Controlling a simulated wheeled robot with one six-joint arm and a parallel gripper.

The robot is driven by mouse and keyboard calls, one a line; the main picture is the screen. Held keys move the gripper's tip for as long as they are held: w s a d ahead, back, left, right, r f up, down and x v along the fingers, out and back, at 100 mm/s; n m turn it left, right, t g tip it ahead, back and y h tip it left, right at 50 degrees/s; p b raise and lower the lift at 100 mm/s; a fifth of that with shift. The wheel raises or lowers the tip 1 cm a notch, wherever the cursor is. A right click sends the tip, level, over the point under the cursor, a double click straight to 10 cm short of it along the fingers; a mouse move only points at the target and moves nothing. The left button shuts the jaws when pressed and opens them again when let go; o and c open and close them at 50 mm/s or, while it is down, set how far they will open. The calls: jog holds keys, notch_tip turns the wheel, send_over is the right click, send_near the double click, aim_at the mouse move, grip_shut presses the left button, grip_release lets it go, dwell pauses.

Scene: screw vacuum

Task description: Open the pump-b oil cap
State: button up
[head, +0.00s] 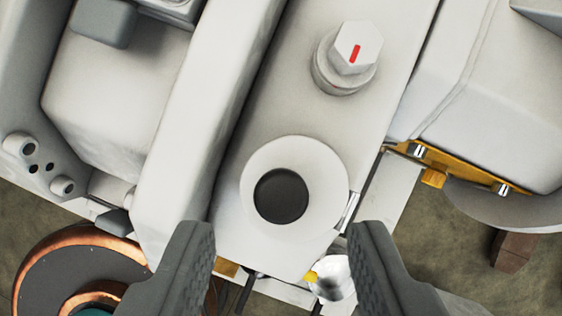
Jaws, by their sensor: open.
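A white hexagonal cap (355,48) with a short red mark on its face sits on a round collar at the upper middle of the pale pump housing (285,105). It looks like the oil cap, but no label for pump-b is readable. Below it is a white round flange (318,163) with a dark round centre (281,196); I cannot tell whether that centre is a hole or a dark disc. My gripper (280,230) is open and empty, its two dark ribbed fingers at the bottom of the view. In the picture, the cap lies above and right of the fingers, clear of them.
Pale machine bodies stand left (115,85) and right (510,90) of the housing. A yellow bracket with bolts (460,167) is at right. A copper-rimmed dark disc (85,278) is at lower left. A small silver fitting with a yellow tip (333,278) shows between the fingers.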

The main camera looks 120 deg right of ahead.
aim_at(296, 197)
jog(key=shift+x, duration=1.45)
grip_shut()
